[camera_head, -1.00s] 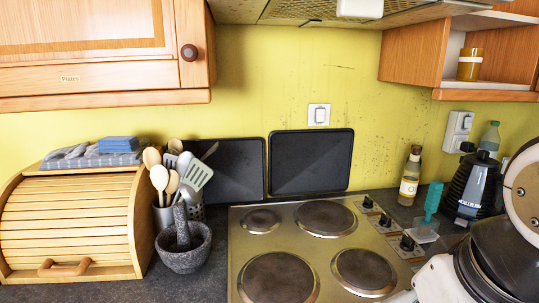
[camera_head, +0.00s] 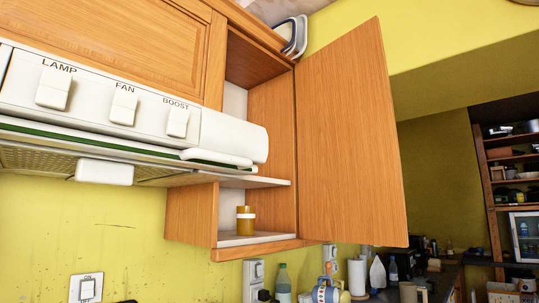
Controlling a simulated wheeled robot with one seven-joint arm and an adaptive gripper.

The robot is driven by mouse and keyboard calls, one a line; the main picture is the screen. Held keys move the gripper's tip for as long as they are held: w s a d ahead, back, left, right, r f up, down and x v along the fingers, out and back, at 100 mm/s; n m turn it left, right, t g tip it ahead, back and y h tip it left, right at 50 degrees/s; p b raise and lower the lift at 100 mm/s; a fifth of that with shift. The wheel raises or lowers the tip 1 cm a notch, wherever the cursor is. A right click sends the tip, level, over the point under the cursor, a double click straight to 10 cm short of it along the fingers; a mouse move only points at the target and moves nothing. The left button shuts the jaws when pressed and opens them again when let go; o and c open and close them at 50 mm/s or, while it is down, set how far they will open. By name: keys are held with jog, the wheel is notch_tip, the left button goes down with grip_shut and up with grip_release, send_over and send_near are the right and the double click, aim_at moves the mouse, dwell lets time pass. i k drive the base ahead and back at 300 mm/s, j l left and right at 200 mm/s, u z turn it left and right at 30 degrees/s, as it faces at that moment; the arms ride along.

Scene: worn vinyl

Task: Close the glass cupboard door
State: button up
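An open wooden cupboard door (camera_head: 350,140) stands swung out at the right side of a wall cupboard (camera_head: 192,215). I see a plain wooden face of it and no glass pane. The cupboard's inside is exposed, with a white back and a shelf. A yellow-brown jar with a pale band (camera_head: 245,220) stands on its bottom board. My gripper is not in view.
A white cooker hood (camera_head: 225,135) with LAMP, FAN and BOOST switches juts out left of the door. Bottles, a paper roll and other items crowd the counter below. Dark shelves (camera_head: 490,185) stand at the far right.

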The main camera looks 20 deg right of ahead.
aim_at(350, 184)
jog(key=z, duration=0.45)
jog(key=i+l+z, duration=0.1)
jog(key=z, duration=0.8)
jog(key=i+z, duration=0.1)
jog(key=z, duration=0.4)
jog(key=i+l+z, duration=0.1)
jog(key=i, duration=3.5)
jog(key=i+u, duration=0.2)
jog(key=u, duration=0.25)
jog(key=i+l+u, duration=0.1)
jog(key=u, duration=0.35)
jog(key=i+l+u, duration=0.15)
jog(key=u, duration=0.3)
jog(key=i+u, duration=0.1)
jog(key=u, duration=1.9)
